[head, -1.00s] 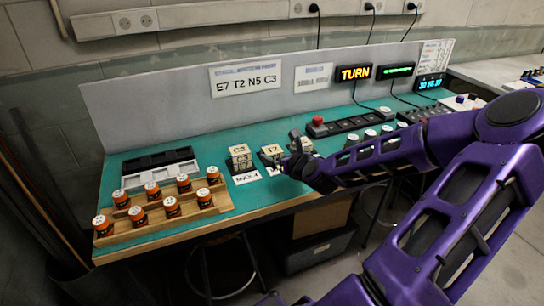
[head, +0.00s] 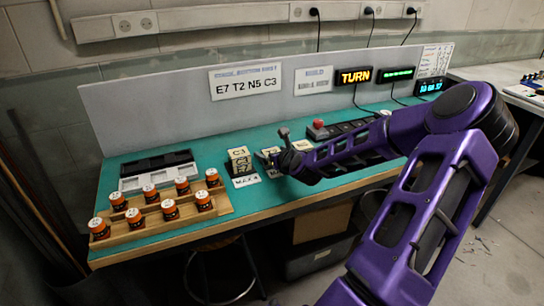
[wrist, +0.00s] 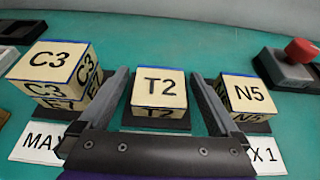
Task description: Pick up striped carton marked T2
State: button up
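The cream carton marked T2 (wrist: 160,90), with blue edge stripes, stands upright on a dark pad in the middle of the wrist view. In the head view it is small and partly hidden by my gripper. My gripper (wrist: 158,74) is open, with one finger to the left of the T2 carton and one to its right. I see no finger pressing on it, but exact contact cannot be told. In the head view my gripper (head: 274,160) is low over the bench at the row of cartons.
A C3 carton (wrist: 57,66) tops a stack close left of my left finger. An N5 carton (wrist: 246,92) stands close right. A red button (wrist: 300,50) is farther right. Orange-banded jars (head: 168,210) stand on a wooden rack at the bench's left.

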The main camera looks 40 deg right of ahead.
jog(key=c, duration=1.3)
